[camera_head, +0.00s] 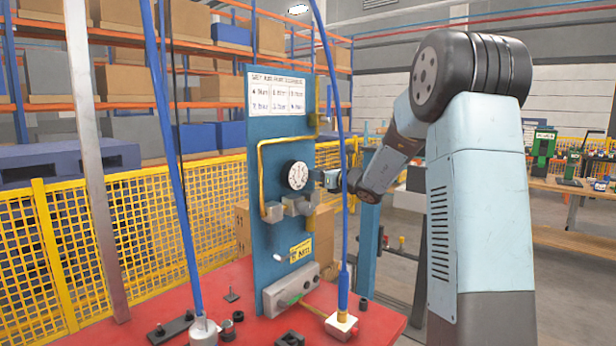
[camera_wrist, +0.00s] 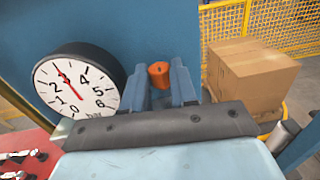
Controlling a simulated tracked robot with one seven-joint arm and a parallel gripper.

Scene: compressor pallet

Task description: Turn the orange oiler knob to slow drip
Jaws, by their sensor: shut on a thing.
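The orange oiler knob (camera_wrist: 158,75) shows in the wrist view between the tips of my gripper (camera_wrist: 160,86), in front of the blue panel (camera_wrist: 125,25). My gripper's two blue-grey fingers are shut on the knob, one on each side. The knob's pointer or markings cannot be made out. In the head view my arm reaches in from the right, and my gripper (camera_head: 330,180) is at the panel's right edge, just right of the gauge. The knob cannot be made out in the head view.
A round white pressure gauge (camera_wrist: 75,88) sits close left of my gripper; it also shows in the head view (camera_head: 296,175). Brass pipe (camera_head: 262,165) runs along the panel. A cardboard box (camera_wrist: 250,75) is behind right.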

